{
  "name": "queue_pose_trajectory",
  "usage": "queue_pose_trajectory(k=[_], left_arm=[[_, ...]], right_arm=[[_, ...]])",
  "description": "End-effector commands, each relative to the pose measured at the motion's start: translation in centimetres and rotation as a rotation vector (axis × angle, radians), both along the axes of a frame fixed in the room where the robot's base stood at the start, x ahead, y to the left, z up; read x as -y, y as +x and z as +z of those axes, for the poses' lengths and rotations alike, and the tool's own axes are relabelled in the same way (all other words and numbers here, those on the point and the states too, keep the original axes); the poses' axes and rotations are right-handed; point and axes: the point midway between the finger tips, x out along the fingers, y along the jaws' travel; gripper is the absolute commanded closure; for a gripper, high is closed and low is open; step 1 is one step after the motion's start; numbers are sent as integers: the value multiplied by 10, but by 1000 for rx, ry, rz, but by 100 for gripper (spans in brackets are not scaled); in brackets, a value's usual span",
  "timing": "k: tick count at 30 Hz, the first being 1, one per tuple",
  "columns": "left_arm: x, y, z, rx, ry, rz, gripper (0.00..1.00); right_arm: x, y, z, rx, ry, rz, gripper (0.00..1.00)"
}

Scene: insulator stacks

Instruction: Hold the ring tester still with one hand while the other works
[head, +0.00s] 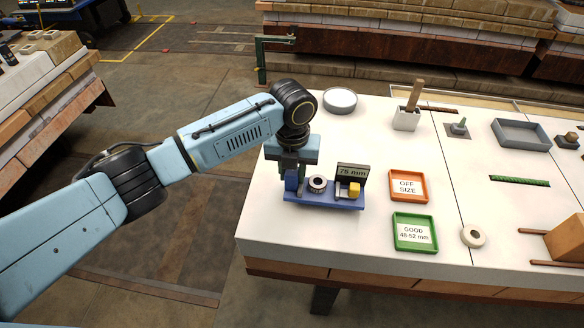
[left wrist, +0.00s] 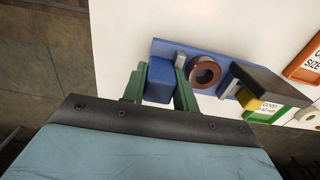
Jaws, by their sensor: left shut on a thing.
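The ring tester (head: 325,197) is a blue base near the left edge of the white table, with a dark display reading "75 mm" (head: 353,171) and a yellow block (head: 354,189) at its right end. A ring (head: 318,184) sits on the base; in the left wrist view the ring (left wrist: 205,72) looks brown with a dark hole. My left gripper (head: 291,178) reaches down at the tester's left end. In the left wrist view its green fingers (left wrist: 160,88) are shut on the tester's blue end block (left wrist: 160,80). My right gripper is not in view.
An orange OFF SIZE tray (head: 408,199) and a green GOOD 48-52 mm tray (head: 415,246) lie right of the tester. A pale ring (head: 473,237) lies beside the green tray. A round dish (head: 340,101), a grey tray (head: 521,148) and a brush holder (head: 406,119) stand farther back.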

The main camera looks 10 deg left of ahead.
Motion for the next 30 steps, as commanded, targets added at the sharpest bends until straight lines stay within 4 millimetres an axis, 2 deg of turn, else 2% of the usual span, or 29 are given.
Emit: queue_pose_trajectory(k=[15,30], left_arm=[[2,0,-26,2,-3,-1,100],[3,0,-31,2,-3,-1,100]], right_arm=[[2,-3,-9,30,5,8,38],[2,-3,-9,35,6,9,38]])
